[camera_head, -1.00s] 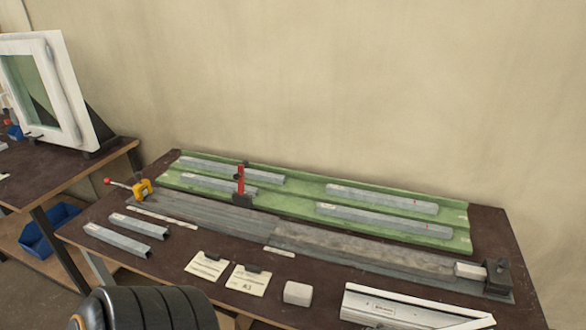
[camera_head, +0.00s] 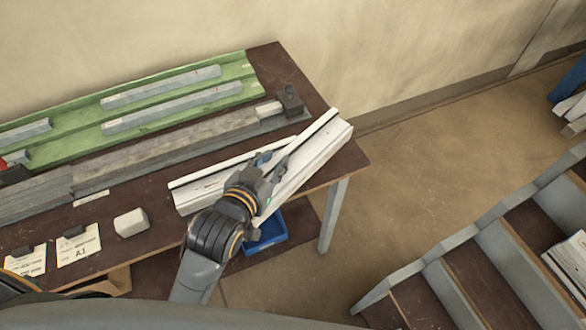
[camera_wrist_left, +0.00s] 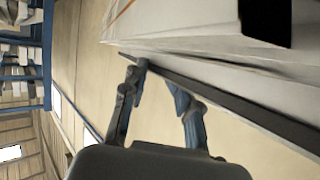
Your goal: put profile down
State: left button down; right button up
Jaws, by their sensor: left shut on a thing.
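The white profile (camera_head: 312,155) is long and ribbed and lies slantwise at the bench's front right corner. My left gripper (camera_head: 268,168) is over its middle and shut on it. The gripper hides part of the profile, and I cannot tell whether the profile rests fully on the bench. In the left wrist view the profile (camera_wrist_left: 225,65) fills the upper right, with a dark strip along its edge. The two fingers (camera_wrist_left: 158,85) are at that edge. My right gripper is not in view.
The dark bench (camera_head: 285,75) carries a green tray (camera_head: 75,120) with grey bars, a grey clamp rail (camera_head: 150,145), a black end block (camera_head: 291,100), a pale block (camera_head: 131,222) and cards (camera_head: 78,245). A blue bin (camera_head: 268,232) is below. A slatted rack (camera_head: 470,270) stands right.

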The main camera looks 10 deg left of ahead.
aim_at(291, 161)
pick_arm(q)
jog(key=w+d+f, duration=0.1)
jog(key=w+f, duration=0.1)
jog(key=w+d+f, duration=0.2)
jog(key=f, duration=0.1)
jog(key=shift+w+d, duration=0.2)
jog(key=shift+w, duration=0.05)
jog(key=shift+w+d+f, duration=0.2)
jog(key=shift+w+f, duration=0.1)
jog(key=shift+f, duration=0.2)
jog(key=shift+w+d+f, duration=0.15)
jog(key=shift+d+f, duration=0.05)
jog(key=shift+f, duration=0.05)
notch_tip(291, 161, down, 2)
jog(key=shift+f+p, duration=0.2)
jog(key=shift+p, duration=0.35)
jog(key=shift+f, duration=0.25)
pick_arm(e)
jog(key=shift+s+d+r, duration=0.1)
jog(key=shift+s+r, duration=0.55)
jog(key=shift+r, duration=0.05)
pick_arm(q)
jog(key=c, duration=1.5)
grip_release()
jog(key=shift+f, duration=0.25)
jog(key=o, duration=0.5)
